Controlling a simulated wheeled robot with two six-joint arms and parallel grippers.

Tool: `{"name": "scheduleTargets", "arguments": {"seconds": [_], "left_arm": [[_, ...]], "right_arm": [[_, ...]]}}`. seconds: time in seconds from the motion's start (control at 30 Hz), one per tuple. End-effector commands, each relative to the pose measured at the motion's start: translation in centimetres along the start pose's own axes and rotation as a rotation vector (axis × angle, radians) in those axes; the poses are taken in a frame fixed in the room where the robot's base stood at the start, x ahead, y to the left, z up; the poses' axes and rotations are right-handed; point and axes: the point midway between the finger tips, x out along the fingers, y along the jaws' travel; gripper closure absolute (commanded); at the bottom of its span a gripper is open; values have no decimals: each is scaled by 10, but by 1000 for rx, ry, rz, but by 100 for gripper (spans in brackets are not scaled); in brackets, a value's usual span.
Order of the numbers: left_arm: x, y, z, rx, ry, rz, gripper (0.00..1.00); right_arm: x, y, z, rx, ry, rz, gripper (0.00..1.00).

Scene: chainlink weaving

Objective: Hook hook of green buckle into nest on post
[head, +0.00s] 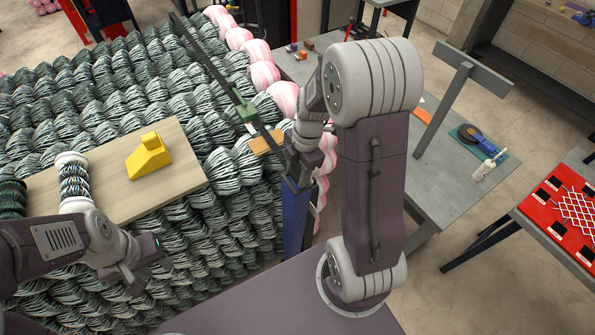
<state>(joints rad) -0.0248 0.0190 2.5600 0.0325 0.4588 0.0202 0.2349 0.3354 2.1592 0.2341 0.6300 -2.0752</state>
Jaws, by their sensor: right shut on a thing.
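A green buckle (246,111) sits on a long dark strap (210,68) that runs slantwise over the striped bundles toward my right gripper. My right gripper (286,160) is shut at the lower end of this strap, just above a blue post (295,215). The hook and the nest are too small or hidden to make out, and I cannot tell whether they touch. A flat orange piece (266,142) shows beside the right gripper. My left gripper (146,272) is low at the left, apart from the strap and post; its jaw opening is not clear.
A wooden board (100,170) with a yellow block (148,157) lies on the stacked striped bundles (60,110). A grey table (455,190) with tools and a red-topped table (570,215) stand at the right.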

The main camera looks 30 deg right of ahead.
Motion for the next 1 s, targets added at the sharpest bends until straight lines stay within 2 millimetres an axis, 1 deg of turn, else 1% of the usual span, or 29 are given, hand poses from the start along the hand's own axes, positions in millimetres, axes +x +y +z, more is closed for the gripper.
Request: {"name": "scheduleTargets", "arguments": {"seconds": [0.9, 0.93, 1.0], "left_arm": [[10, 0, 1, 0, 0, 0, 64], [10, 0, 1, 0, 0, 0, 64], [9, 0, 1, 0, 0, 0, 64]], "right_arm": [[11, 0, 1, 0, 0, 0, 95], [10, 0, 1, 0, 0, 0, 47], [10, 0, 1, 0, 0, 0, 30]]}}
